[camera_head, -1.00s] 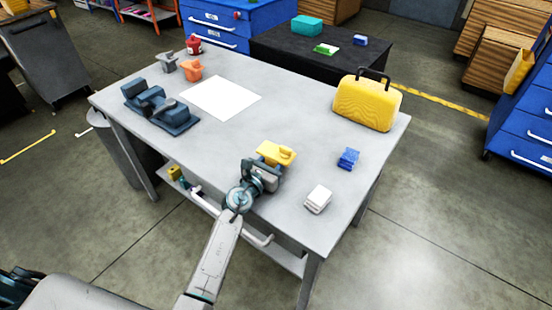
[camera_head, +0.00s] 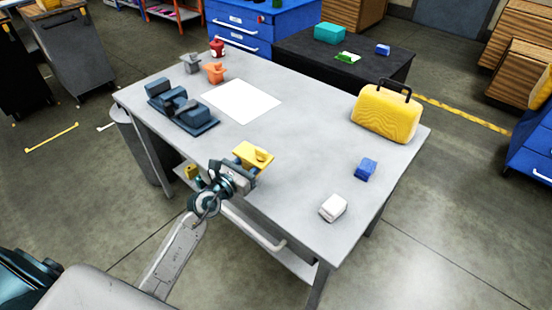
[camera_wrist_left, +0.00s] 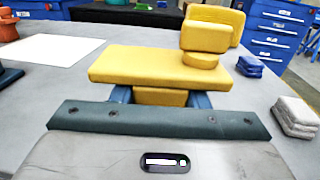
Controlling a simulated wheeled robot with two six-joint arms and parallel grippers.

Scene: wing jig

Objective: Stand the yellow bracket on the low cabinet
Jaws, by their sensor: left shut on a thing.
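The low cabinet (camera_head: 306,48) is black and stands behind the table. My right gripper is not in view.
On the cabinet are a teal box (camera_head: 330,33), a green-and-white item (camera_head: 347,57) and a blue block (camera_head: 383,49). The grey table (camera_head: 290,140) holds a yellow case (camera_head: 386,115), a blue block (camera_head: 366,169), a white block (camera_head: 333,208), a dark fixture (camera_head: 183,110) and white paper (camera_head: 241,101).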

